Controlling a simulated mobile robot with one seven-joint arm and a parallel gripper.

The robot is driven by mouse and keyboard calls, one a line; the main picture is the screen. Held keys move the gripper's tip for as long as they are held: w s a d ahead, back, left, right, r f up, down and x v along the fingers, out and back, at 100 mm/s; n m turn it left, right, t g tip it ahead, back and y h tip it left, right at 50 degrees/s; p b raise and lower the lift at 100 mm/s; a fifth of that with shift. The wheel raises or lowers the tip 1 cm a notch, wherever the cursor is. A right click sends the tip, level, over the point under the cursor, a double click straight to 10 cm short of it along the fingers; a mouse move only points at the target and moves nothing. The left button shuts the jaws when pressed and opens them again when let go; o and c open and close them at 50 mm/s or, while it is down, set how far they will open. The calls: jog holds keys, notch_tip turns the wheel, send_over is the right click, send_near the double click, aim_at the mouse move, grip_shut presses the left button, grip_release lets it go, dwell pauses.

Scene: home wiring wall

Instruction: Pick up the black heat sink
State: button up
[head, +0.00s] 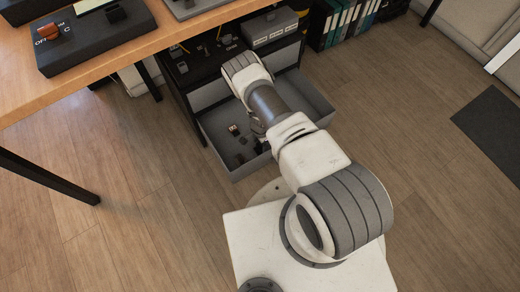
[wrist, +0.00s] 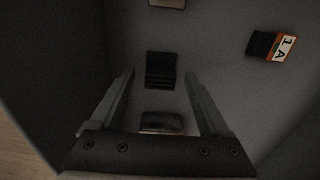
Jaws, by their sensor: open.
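The black heat sink (wrist: 161,70), a small dark block with ridges, lies on the grey drawer floor in the wrist view. My gripper (wrist: 160,77) is open above the drawer floor, its two fingertips to either side of the heat sink in the picture. Nothing is held between the fingers, and I cannot tell the height gap. In the head view my arm reaches over the open drawer (head: 222,158) and hides most of the gripper. Small dark items show in the drawer there, too small to tell apart.
A dark block with a greyish top (wrist: 161,122) lies just below the heat sink in the wrist view, between the fingers. A wooden table (head: 95,75) stands left of the drawer.

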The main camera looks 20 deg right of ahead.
jog(key=shift+f, duration=0.45)
jog(key=shift+r, duration=0.1)
grip_shut()
